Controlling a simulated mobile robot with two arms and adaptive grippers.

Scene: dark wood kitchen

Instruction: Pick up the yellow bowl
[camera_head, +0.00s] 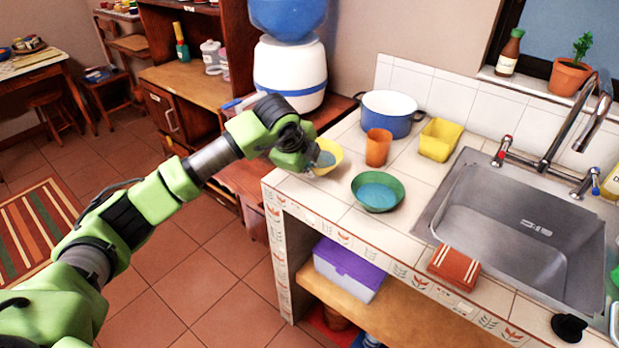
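The yellow bowl (334,153) is on the white tiled counter at its left end, partly hidden behind my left gripper. Its right rim shows, with a grey-blue patch inside that may be its inner surface. My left gripper (312,157) reaches in from the left and is at the bowl's left side, overlapping it in the picture. The fingers are small and mostly hidden, so I cannot tell whether they are open or touch the rim. My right gripper is not in view.
Close to the bowl are an orange cup (378,148), a green bowl (392,200), a blue-and-white pot (391,114) and a yellow square container (440,139). The sink (520,235) is to the right. A water dispenser (290,68) stands behind my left gripper.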

